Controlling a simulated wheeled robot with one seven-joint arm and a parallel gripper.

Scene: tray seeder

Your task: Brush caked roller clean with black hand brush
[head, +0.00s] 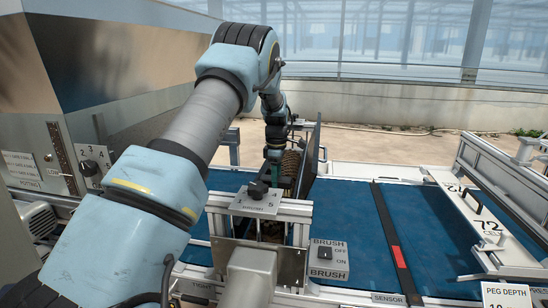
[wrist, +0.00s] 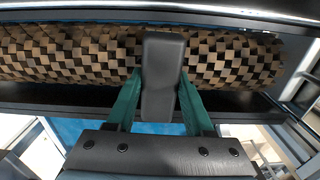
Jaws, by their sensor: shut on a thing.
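The roller (wrist: 75,52) runs across the top of the wrist view. Its surface is a checkered pattern of black and tan patches, along its visible length. In the head view part of the roller (head: 290,166) shows between the machine's plates. My gripper (wrist: 158,100) has teal fingers, shut on the black hand brush (wrist: 162,62). The brush's back faces the camera and overlaps the middle of the roller. Its bristles are hidden, so I cannot tell whether they touch. In the head view my gripper (head: 273,155) is beside the roller, and the brush cannot be made out.
A blue conveyor belt (head: 352,215) passes under the roller. A metal panel (head: 309,160) stands right beside the roller. A numbered dial plate (head: 257,200) and a BRUSH OFF/ON switch (head: 325,252) are in front. A white gate frame (head: 487,228) stands over the belt at right.

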